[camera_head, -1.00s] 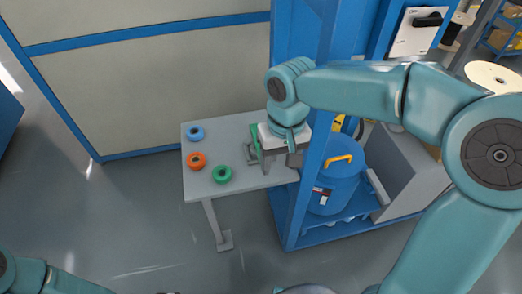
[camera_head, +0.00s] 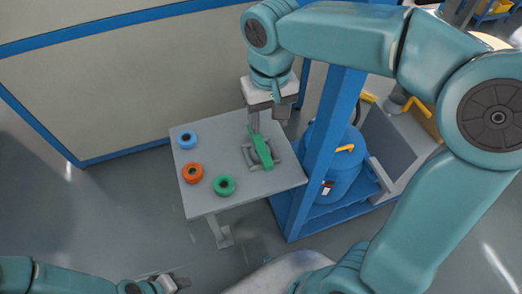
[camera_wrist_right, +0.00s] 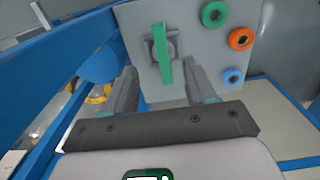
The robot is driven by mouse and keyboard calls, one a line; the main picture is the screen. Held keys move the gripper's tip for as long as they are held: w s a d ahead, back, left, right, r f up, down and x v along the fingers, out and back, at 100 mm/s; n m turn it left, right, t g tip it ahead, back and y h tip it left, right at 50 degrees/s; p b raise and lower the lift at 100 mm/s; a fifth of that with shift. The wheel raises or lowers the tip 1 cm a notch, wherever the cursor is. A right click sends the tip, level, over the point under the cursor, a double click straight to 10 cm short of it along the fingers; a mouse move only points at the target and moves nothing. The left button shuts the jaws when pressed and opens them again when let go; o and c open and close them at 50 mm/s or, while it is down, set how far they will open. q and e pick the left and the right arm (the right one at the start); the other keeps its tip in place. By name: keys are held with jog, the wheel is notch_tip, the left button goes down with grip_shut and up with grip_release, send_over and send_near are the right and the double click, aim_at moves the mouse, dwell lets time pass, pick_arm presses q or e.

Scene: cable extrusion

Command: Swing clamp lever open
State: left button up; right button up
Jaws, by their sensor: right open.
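The clamp lever (camera_head: 262,150) is a green bar on a grey clamp base (camera_head: 275,154) on the small grey table (camera_head: 220,199). It also shows in the right wrist view (camera_wrist_right: 162,54), pointing between my fingers but beyond them. My right gripper (camera_head: 268,118) is open and empty, above the table at the far side of the lever. In the wrist view its two fingers (camera_wrist_right: 160,78) stand apart on either side of the lever's line. Whether they touch it is not clear. My left gripper (camera_head: 170,283) shows at the bottom edge, away from the table; its jaws are too small to read.
Blue (camera_head: 187,139), orange (camera_head: 193,173) and green (camera_head: 224,186) rings lie on the table's left part. A blue frame post (camera_head: 325,150) and a blue drum (camera_head: 340,170) stand right of the table. A panelled wall (camera_head: 120,90) is behind.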

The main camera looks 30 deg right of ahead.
aim_at(269, 162)
jog(key=f+b, duration=0.1)
jog(key=f, duration=0.7)
jog(key=f+b, duration=0.1)
jog(key=f, duration=0.7)
jog(key=shift+s+d+f, duration=0.1)
jog(key=shift+d, duration=0.1)
pick_arm(q)
jog(key=shift+w+d+f, duration=0.1)
jog(key=shift+w+f, duration=0.05)
jog(key=shift+f, duration=0.7)
pick_arm(e)
jog(key=shift+s, duration=0.1)
jog(key=shift+c, duration=1.3)
grip_shut()
